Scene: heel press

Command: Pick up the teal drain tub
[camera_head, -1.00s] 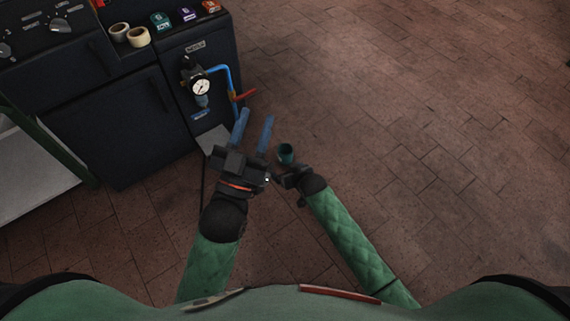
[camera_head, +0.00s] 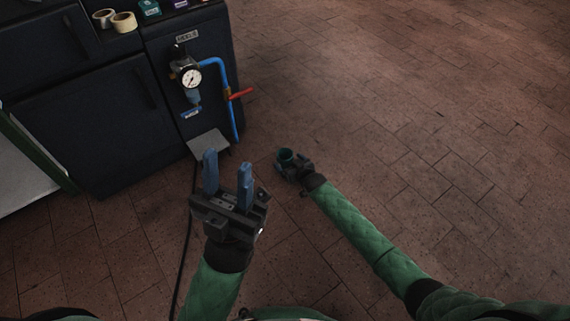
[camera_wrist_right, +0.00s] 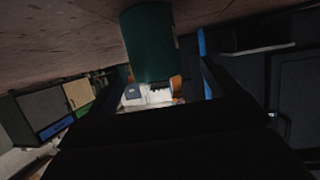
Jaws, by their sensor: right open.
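The teal drain tub (camera_head: 287,155) is a small open-topped cup near the middle of the head view, at the end of my right arm. In the right wrist view the tub (camera_wrist_right: 150,45) is large, at the top centre, in front of the jaws. My right gripper (camera_head: 289,165) is open at the tub, its fingers mostly hidden in the head view. I cannot tell whether they touch the tub. My left gripper (camera_head: 228,178) is open and empty, left of the tub, with its two blue fingers apart.
A dark cabinet (camera_head: 95,125) stands at the left, with a pressure gauge (camera_head: 191,78), a blue pipe (camera_head: 232,110) and a red lever (camera_head: 241,94) on its side. A grey plate (camera_head: 208,143) juts out below. The brick floor (camera_head: 430,130) at right is clear.

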